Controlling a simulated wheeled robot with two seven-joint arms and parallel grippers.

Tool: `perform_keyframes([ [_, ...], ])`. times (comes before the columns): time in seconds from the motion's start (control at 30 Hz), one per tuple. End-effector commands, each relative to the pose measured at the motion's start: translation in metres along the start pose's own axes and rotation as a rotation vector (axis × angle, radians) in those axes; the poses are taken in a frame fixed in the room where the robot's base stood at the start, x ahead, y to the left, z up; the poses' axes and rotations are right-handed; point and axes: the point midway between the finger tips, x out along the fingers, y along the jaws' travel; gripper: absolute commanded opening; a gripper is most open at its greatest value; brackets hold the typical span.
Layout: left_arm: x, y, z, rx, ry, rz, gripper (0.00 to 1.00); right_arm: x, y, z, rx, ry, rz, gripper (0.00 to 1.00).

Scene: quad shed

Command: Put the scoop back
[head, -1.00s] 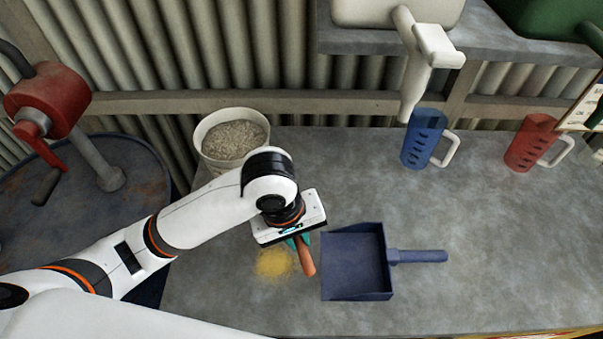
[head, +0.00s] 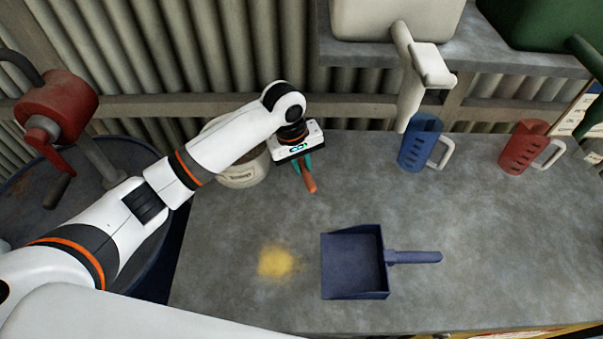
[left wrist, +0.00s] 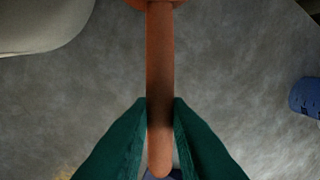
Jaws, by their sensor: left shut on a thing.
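My left gripper (head: 304,164) is shut on the orange-brown handle of the scoop (head: 310,185), above the grey bench just right of the pale bucket (head: 243,176). In the left wrist view the teal fingers (left wrist: 160,108) pinch the scoop handle (left wrist: 160,55) from both sides near its lower end. Only the handle and a bit of orange at its top end show; the rest of the scoop is hidden or out of frame. The bucket is partly covered by my left arm, and its rim shows in the left wrist view (left wrist: 38,22). My right gripper is not in view.
A blue dustpan (head: 354,264) lies at the front, beside a yellow powder patch (head: 275,262). A blue jug (head: 420,147) and a red jug (head: 524,150) stand at the right, below a shelf (head: 480,46). A red hand-cranked device (head: 57,105) is at left. The bench middle is clear.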

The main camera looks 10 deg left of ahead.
Motion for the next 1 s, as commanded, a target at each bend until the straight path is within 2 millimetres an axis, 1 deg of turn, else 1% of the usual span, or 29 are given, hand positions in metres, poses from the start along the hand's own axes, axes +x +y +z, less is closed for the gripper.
perform_keyframes([
  [0.1,0.012,0.003,0.000,-0.002,0.000,0.003,0.00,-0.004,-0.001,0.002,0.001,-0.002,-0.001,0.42],
  [0.27,0.025,0.006,0.000,-0.003,0.000,0.003,0.00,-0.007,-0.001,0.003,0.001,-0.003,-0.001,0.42],
  [0.43,0.049,0.010,0.000,-0.002,0.000,0.003,0.00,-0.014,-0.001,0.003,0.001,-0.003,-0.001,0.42],
  [0.5,0.052,0.010,0.004,-0.002,-0.001,0.002,0.00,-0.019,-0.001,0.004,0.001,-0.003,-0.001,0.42],
  [0.9,0.059,0.011,0.004,-0.001,-0.001,0.000,0.00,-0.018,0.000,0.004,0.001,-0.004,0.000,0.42],
  [0.93,0.059,0.011,0.004,-0.001,-0.002,0.000,0.20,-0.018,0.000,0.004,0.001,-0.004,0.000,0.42],
  [1.0,0.059,0.011,0.004,-0.001,-0.002,0.000,0.31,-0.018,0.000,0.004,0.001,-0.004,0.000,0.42],
])
